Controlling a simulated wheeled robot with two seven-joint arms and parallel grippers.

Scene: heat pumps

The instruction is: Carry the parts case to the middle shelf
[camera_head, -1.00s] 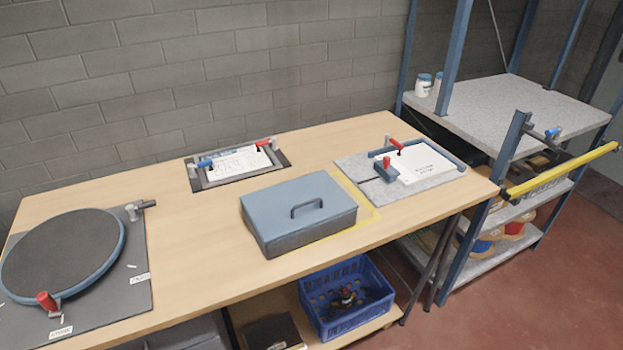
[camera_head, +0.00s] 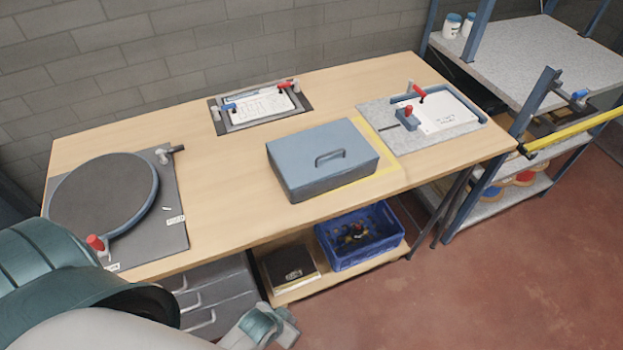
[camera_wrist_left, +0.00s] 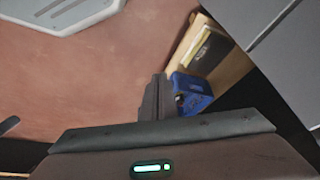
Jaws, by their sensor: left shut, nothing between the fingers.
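The parts case (camera_head: 322,165), a blue-grey box with a dark handle on its lid, sits closed on the wooden workbench (camera_head: 225,185), partly over a yellow-outlined area. The rack's middle shelf (camera_head: 562,146) is at the right, below the speckled top shelf (camera_head: 530,55); it is partly hidden by a post and a yellow bar (camera_head: 575,130) across the front. My left arm comes in at the lower left of the head view, away from the case. In the left wrist view my left gripper (camera_wrist_left: 160,85) is shut and empty, above the floor. My right gripper is not in view.
A round turntable (camera_head: 105,195) is at the bench's left. A clipped sheet frame (camera_head: 258,105) and a clamp board (camera_head: 430,115) stand behind and right of the case. A blue crate (camera_head: 360,237) is on the shelf below. The floor in front is clear.

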